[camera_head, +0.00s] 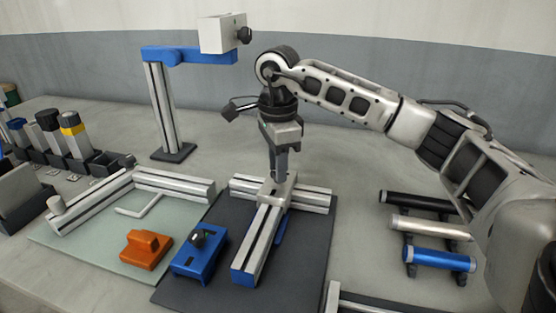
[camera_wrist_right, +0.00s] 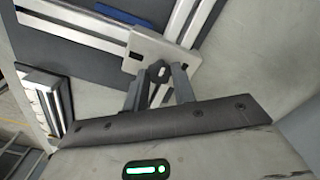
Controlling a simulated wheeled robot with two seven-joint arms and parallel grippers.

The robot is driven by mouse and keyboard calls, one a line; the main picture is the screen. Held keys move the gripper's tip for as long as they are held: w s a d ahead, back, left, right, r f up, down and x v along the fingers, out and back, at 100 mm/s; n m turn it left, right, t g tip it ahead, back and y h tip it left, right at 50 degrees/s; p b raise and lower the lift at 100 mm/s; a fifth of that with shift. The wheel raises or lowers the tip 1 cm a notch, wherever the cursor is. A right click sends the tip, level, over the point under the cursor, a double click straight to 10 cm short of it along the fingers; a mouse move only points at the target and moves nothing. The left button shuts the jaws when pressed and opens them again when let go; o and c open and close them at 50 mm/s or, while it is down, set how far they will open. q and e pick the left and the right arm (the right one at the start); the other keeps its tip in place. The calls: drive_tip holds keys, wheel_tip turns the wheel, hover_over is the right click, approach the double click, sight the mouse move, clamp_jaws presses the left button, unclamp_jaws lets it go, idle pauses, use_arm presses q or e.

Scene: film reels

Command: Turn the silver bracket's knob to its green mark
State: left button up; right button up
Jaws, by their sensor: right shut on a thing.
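The silver bracket (camera_head: 270,194) sits where two aluminium profiles cross on a dark mat. It shows in the wrist view as a pale plate (camera_wrist_right: 146,47) with a small dark knob (camera_wrist_right: 158,71). My right gripper (camera_head: 279,176) comes down onto the bracket from above. In the wrist view its two fingers (camera_wrist_right: 160,82) are shut on the knob, one on each side. The head view hides the knob behind the fingers. I cannot make out the green mark in either view. My left gripper is not in view.
A blue bracket (camera_head: 199,263) with a black knob and an orange block (camera_head: 146,249) lie left of the profiles. A post with a blue arm (camera_head: 189,56) stands behind. Black, silver and blue tubes (camera_head: 440,259) lie on a rack at right. Holders with bottles stand at left.

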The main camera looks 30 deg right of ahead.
drive_tip(key=shift+m, duration=1)
drive_tip(key=m+p, duration=0.1)
drive_tip(key=m, duration=0.2)
drive_tip(key=shift+m, duration=0.3)
drive_tip(key=m, duration=0.3)
drive_tip(key=shift+m+p, duration=0.3)
drive_tip(key=shift+p, duration=0.1)
drive_tip(key=m, duration=0.4)
drive_tip(key=shift+m+p, duration=0.3)
drive_tip(key=shift+p, duration=0.1)
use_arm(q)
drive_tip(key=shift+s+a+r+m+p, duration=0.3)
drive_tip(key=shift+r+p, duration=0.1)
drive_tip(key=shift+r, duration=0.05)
use_arm(e)
drive_tip(key=shift+m, duration=2.1)
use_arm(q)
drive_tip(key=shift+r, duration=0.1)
use_arm(e)
drive_tip(key=o, duration=1)
